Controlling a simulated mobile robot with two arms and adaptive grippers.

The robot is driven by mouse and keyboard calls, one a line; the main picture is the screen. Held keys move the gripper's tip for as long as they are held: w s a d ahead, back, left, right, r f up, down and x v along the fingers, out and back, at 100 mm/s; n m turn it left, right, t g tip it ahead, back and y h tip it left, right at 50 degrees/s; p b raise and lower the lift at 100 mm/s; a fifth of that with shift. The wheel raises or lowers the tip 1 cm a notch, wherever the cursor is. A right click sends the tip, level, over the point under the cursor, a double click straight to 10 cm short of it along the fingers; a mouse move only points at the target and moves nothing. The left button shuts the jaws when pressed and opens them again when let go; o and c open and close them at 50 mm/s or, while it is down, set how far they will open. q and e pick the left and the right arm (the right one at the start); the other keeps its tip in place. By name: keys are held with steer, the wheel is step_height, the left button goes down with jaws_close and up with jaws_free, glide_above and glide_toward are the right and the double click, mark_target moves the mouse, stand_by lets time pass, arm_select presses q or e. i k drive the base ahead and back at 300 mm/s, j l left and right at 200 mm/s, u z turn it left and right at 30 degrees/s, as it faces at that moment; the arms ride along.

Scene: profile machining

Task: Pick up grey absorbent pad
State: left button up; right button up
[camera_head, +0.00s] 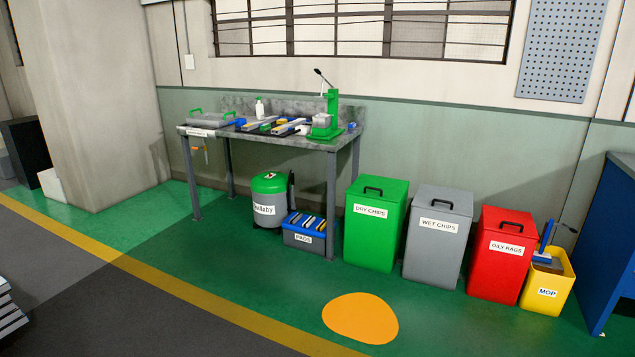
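A grey-blue box labelled PADS (302,240) stands on the floor under the right end of the workbench. Several pads (305,221) stand in it on edge, with only their top edges showing. They look dark, blue and light-coloured, but are too small to tell which is the grey absorbent one. An orange, rounded patch (361,318) lies on the green floor in front of the bins. Neither of my grippers shows in the head view.
The metal workbench (205,132) carries a green press (326,118), a bottle and tools. A green-lidded canister (269,200) stands beside the box. Green (375,235), grey (436,245) and red (501,265) bins and a yellow mop bucket (548,285) line the wall. Floor ahead is open.

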mark_target(296, 217)
steer(key=i, duration=1.05)
steer(key=i+l, duration=0.1)
steer(key=i, duration=0.95)
steer(key=i+l+u, duration=0.1)
steer(key=i, duration=0.95)
steer(key=k+j, duration=1.05)
steer(key=k, duration=0.05)
